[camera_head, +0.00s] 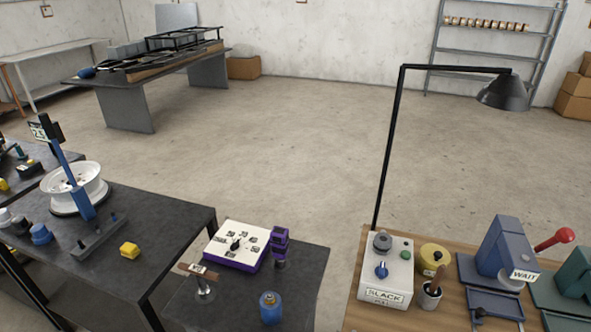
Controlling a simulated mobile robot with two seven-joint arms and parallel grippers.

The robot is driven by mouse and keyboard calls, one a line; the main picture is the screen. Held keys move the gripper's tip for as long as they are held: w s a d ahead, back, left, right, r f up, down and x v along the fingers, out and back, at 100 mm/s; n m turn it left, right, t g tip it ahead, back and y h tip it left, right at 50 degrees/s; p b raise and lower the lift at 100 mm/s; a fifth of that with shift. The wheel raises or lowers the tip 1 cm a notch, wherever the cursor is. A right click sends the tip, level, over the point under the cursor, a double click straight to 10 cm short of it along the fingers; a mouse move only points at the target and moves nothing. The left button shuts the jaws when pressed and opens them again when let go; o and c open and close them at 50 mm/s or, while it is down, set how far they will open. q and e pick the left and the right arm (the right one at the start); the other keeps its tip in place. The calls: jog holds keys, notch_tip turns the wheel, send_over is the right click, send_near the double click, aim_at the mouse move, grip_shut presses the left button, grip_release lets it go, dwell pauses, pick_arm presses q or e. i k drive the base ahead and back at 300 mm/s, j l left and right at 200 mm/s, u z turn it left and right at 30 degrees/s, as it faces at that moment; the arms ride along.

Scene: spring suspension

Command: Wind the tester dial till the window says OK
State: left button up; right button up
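A white box tester (397,262) stands at the left end of the wooden bench on the right. A blue dial (382,270) is on its front face. The window (384,297) low on the front reads SLACK, with a smaller, unreadable line under it. A dark round knob (382,241) and a green button (405,255) are on its top. Neither of my grippers is in view, and nothing touches the dial.
A yellow pot (432,258) and a cup with tools (429,297) stand right of the tester. A blue machine (503,250) with a WAIT sign and red-knobbed lever (556,239) is farther right. A black lamp post (390,150) rises behind the tester. A gap separates the dark left table (305,285).

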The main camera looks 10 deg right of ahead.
aim_at(380, 271)
jog(key=l+z, duration=0.1)
jog(key=z, duration=0.25)
jog(key=i+z, duration=0.1)
jog(key=z, duration=0.25)
jog(key=l+z, duration=0.15)
jog(key=z, duration=0.2)
jog(key=i+j, duration=0.05)
